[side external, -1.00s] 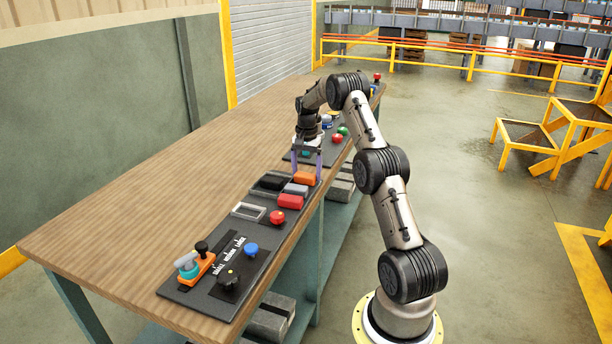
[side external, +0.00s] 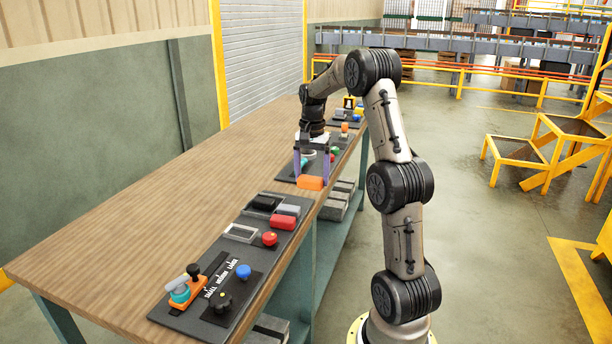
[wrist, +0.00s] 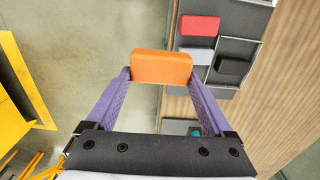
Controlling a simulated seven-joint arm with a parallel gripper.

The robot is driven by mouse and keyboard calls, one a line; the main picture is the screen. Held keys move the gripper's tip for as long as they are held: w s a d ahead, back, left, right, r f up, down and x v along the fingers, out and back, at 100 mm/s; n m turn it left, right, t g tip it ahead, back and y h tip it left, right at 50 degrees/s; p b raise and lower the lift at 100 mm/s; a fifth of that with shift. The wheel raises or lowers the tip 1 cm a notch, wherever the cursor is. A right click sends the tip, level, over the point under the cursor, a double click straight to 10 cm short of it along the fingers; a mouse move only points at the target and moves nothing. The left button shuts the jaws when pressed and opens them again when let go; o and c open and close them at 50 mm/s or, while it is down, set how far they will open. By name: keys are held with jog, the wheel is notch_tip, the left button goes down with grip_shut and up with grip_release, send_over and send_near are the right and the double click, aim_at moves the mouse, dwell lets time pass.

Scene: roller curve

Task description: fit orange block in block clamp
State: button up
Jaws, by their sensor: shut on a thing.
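My gripper (side external: 310,178) is shut on the orange block (side external: 310,183) and holds it above the worktop's front edge, between the near and far boards. In the wrist view the orange block (wrist: 162,67) lies crosswise between the purple fingertips of my gripper (wrist: 161,76). Its underside is hidden. I cannot clearly make out which thing is the block clamp. An orange and teal fixture with a black knob (side external: 187,287) stands on the near board, and my gripper partly hides small fittings on the far board.
The near board (side external: 262,262) carries a red block (side external: 283,223), a grey block (side external: 288,210), a black block (side external: 264,203), an empty rectangular frame (side external: 240,233), a red button (side external: 269,239) and a blue button (side external: 243,271). The wooden worktop (side external: 190,200) behind the boards is clear.

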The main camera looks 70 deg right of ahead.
jog(key=shift+s+a+r, duration=0.35)
jog(key=shift+s+a, duration=0.2)
jog(key=shift+a, duration=0.1)
jog(key=shift+s+a+r, duration=0.1)
jog(key=shift+r+m, duration=0.1)
jog(key=shift+m, duration=0.2)
jog(key=shift+w+d+r+m, duration=0.1)
jog(key=shift+w+d+m, duration=0.1)
jog(key=shift+w+m, duration=0.1)
jog(key=w+a+f+n, duration=0.1)
jog(key=w+a+f, duration=0.3)
jog(key=w, duration=0.5)
jog(key=w+a+f, duration=0.2)
jog(key=w+a, duration=0.5)
jog(key=w, duration=0.1)
jog(key=shift+d+f, duration=0.1)
jog(key=shift+f, duration=3.25)
